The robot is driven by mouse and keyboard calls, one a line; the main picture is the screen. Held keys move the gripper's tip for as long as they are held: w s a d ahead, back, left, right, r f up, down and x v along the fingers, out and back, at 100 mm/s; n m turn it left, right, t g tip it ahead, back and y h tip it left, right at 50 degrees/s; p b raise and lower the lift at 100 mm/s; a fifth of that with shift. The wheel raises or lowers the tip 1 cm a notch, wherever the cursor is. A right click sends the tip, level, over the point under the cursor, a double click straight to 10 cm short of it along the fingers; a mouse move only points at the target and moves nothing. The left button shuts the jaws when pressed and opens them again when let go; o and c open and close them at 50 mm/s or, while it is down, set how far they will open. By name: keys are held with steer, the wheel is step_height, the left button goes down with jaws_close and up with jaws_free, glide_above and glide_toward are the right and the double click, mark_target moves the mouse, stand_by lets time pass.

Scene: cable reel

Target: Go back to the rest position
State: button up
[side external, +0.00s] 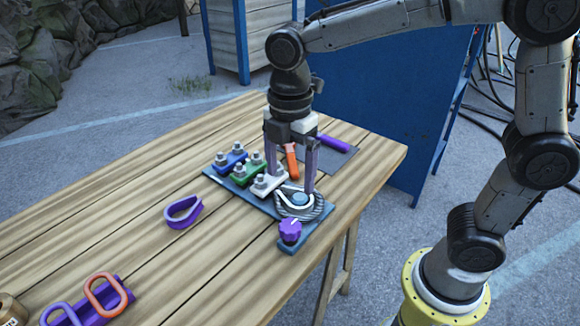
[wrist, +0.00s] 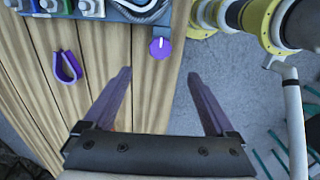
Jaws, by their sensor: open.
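My gripper (side external: 291,182) points straight down over the near right part of the wooden table, its two purple-grey fingers apart. In the side external view its fingertips overlap the white block and the round coiled grey cable part (side external: 298,204); I cannot tell whether they touch. In the wrist view my gripper (wrist: 160,74) has nothing between its fingers. A blue-grey plate (side external: 228,184) carries blue (side external: 229,162), green (side external: 247,171) and white (side external: 268,185) bolted blocks. A purple knob (side external: 290,231) sits at the plate's near end and shows in the wrist view (wrist: 160,47).
A purple loop (side external: 184,211) lies on the table (side external: 225,262). An orange-handled item (side external: 291,160) and a purple bar (side external: 334,144) lie behind my gripper, by a dark mat. Orange and purple loops stand in a purple holder (side external: 118,303). A blue panel (side external: 385,105) stands behind the table.

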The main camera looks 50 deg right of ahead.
steer(key=shift+r, duration=0.35)
steer(key=s+d+r+m+t, duration=0.3)
steer(key=s+d+r+m, duration=0.25)
steer(key=s+d, duration=0.2)
steer(key=s+d+f+m+t, duration=0.2)
steer(key=s+f+m, duration=0.2)
steer(key=s+m, duration=0.3)
steer(key=m, duration=0.5)
steer(key=shift+s+d+m+t, duration=0.25)
steer(key=shift+s+m+t, duration=0.05)
steer(key=shift+m, duration=0.05)
